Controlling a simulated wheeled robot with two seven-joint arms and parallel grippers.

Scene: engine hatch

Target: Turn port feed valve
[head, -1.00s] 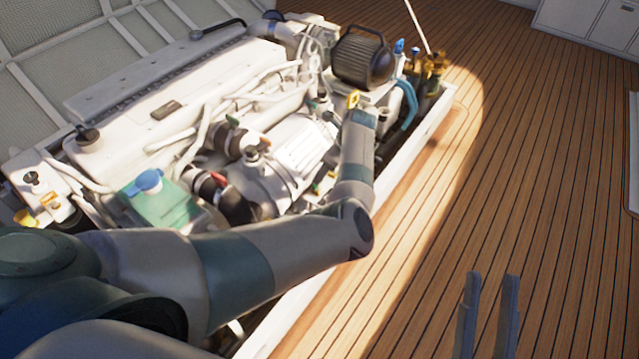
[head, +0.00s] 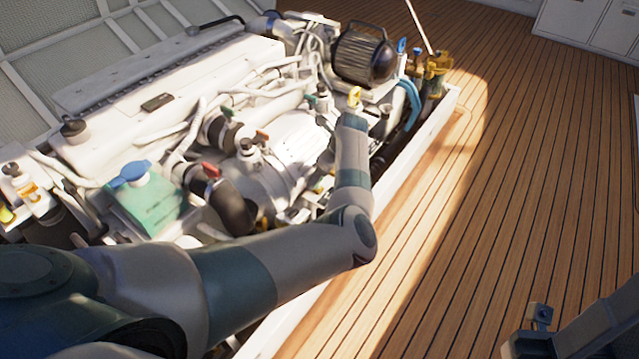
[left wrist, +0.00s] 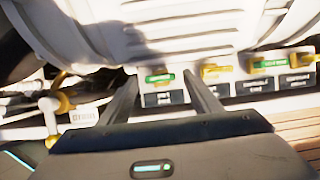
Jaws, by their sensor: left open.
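In the left wrist view, a row of small valves runs along the foot of the white engine housing, above black label plates. A green-handled valve (left wrist: 160,77) is between the two fingers of my open left gripper (left wrist: 161,84), with a finger on either side; I cannot tell if they touch it. A brass-yellow valve (left wrist: 213,70) and another green handle (left wrist: 268,64) lie to the right. The labels are too blurred to read, so I cannot tell which is the port feed valve. In the head view my left arm hides its gripper. My right gripper (head: 540,318) shows partly at the bottom right.
The engine (head: 290,150) fills the hatch, with hoses and a green tank with a blue cap (head: 145,195) at left. The white hatch rim (head: 415,135) borders the arm's right side. The wooden deck (head: 520,170) at right is clear.

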